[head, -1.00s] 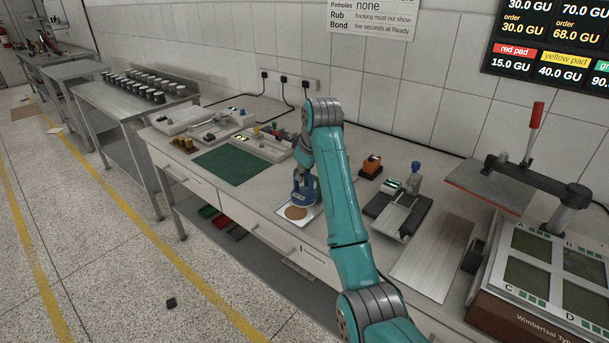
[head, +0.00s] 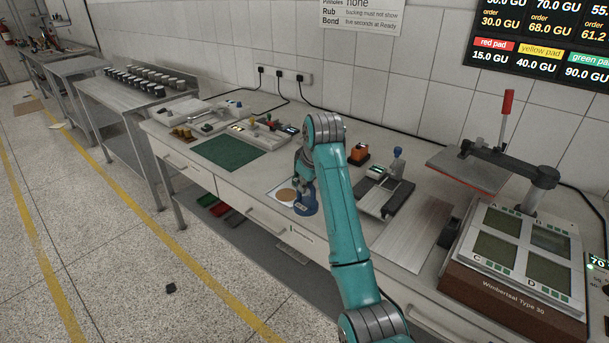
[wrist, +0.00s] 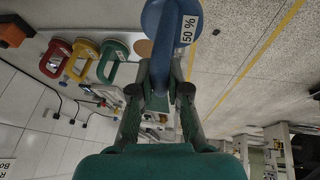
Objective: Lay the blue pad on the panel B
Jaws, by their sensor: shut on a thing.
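The blue pad (head: 306,203) is in my gripper (head: 304,178), near the front edge of the bench beside a white sheet with a tan disc. In the wrist view my gripper (wrist: 160,92) is shut on the blue pad (wrist: 168,35), which has a rounded blue body and a "50 %" label. I cannot tell how high the pad is above the bench. Panel B (head: 551,241) is the back right dark panel on the Wimbertsal machine at the right, apart from my gripper. Its surface looks bare.
The machine's raised press arm with a red handle (head: 507,103) stands behind the panels. A steel plate (head: 412,235) and a black-based device (head: 384,196) lie between. The wrist view shows red (wrist: 56,57), yellow (wrist: 82,58) and green (wrist: 112,62) pads.

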